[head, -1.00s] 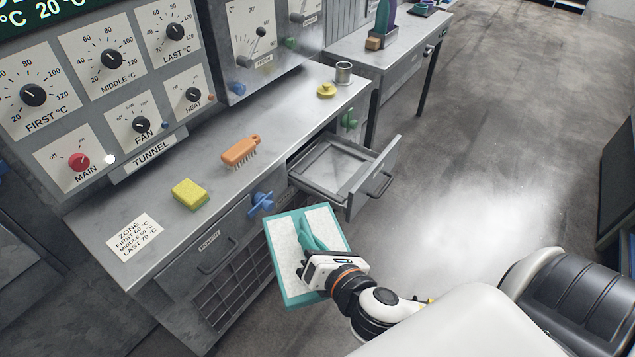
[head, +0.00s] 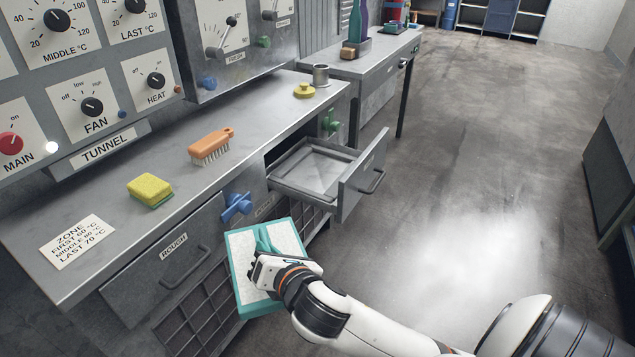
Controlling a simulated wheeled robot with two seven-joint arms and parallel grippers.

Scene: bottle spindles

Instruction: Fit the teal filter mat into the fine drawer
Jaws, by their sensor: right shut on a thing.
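The teal filter mat (head: 297,238), a white pad in a teal frame, is held in front of the cabinet, below and left of the open drawer. The open drawer (head: 312,168) is pulled out at the right of the counter and looks empty. Its front carries a handle (head: 374,182); I see no label on that front. The mat is outside the drawer, apart from it. My left gripper is not in view.
The shut drawer labelled ROUGH (head: 174,249) is at left, with a blue knob (head: 236,206) beside it. The floor at right is clear.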

